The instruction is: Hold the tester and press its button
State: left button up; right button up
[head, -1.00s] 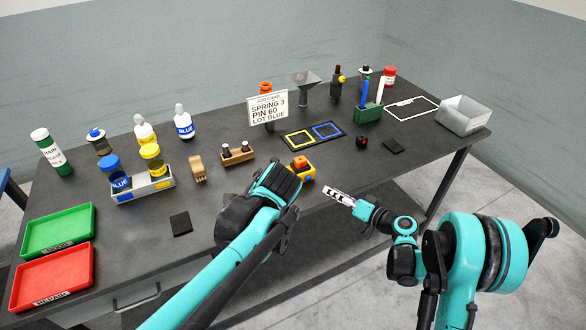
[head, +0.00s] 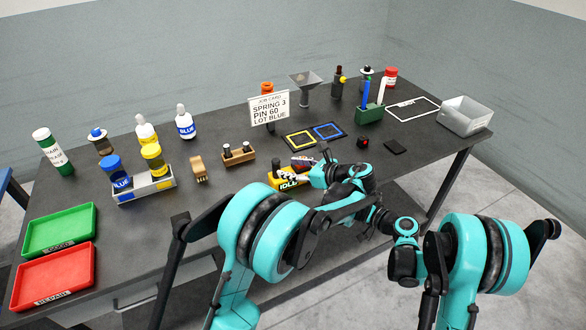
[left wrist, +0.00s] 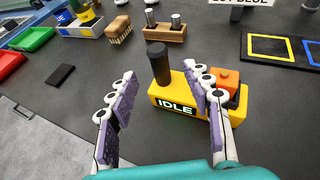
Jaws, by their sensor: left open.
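The tester (left wrist: 178,100) is a yellow block marked IDLE, with a black post (left wrist: 158,62) on its left and an orange cap (left wrist: 226,77) over a dark part on its right. In the head view the tester (head: 287,183) stands near the table's front edge, partly covered by my left gripper (head: 299,169). In the left wrist view my left gripper (left wrist: 160,74) is open, with its fingers wide apart. The black post shows between the fingertips; the right finger hides part of the tester's right side. No grip on it shows.
A mat with yellow and blue squares (head: 314,134) is behind the tester. A job card (head: 268,108) reads SPRING 3, PIN 60, LOT BLUE. A small black pad (head: 180,224) lies front left.

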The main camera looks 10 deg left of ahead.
aim_at(276, 165)
pick_arm(q)
jog(key=x, duration=0.7)
jog(key=shift+a+f, duration=0.1)
jog(key=shift+a, duration=0.05)
grip_shut()
dwell(0.3)
pick_arm(e)
grip_shut()
dwell(1.1)
